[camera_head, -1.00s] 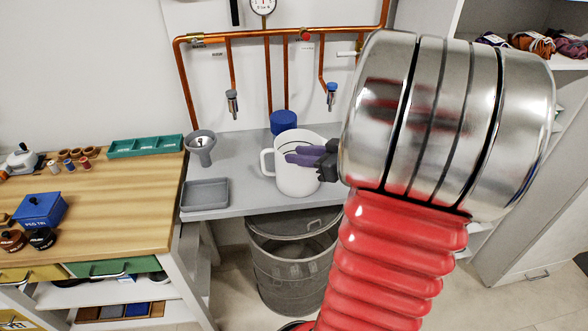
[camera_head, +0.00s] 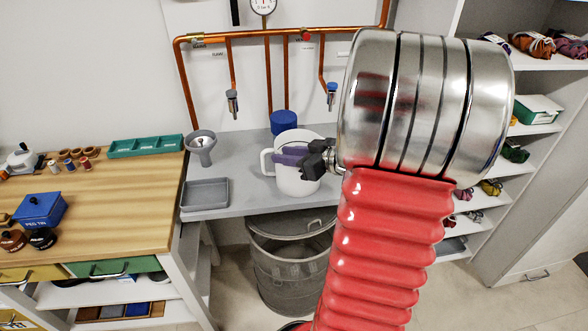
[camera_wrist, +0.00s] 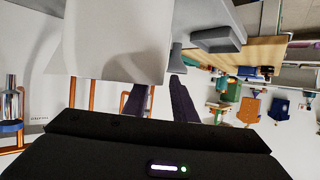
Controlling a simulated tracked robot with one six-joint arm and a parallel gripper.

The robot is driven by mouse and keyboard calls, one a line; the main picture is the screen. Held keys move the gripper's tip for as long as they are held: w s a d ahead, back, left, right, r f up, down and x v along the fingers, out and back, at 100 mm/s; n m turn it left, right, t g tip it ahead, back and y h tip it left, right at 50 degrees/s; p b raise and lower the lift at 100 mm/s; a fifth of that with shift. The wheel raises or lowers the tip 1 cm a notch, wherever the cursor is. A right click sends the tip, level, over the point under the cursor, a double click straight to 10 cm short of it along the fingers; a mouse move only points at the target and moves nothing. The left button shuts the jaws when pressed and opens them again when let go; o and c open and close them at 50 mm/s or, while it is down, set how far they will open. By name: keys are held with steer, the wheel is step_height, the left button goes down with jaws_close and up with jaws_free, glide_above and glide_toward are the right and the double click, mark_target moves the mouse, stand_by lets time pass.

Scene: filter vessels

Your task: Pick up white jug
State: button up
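The white jug (camera_head: 298,181) stands upright on the grey bench, its handle (camera_head: 267,163) on the left side. It fills the upper left of the wrist view (camera_wrist: 118,40), close to my fingers.
A blue cylinder (camera_head: 284,122) stands right behind the jug. A grey funnel (camera_head: 201,147) and a grey tray (camera_head: 205,194) are to the left on the bench. Copper pipes with taps (camera_head: 232,104) run along the wall behind. A bin (camera_head: 285,260) stands below.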

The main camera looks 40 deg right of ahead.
steer(key=shift+c, duration=0.4)
jaws_close()
stand_by(0.4)
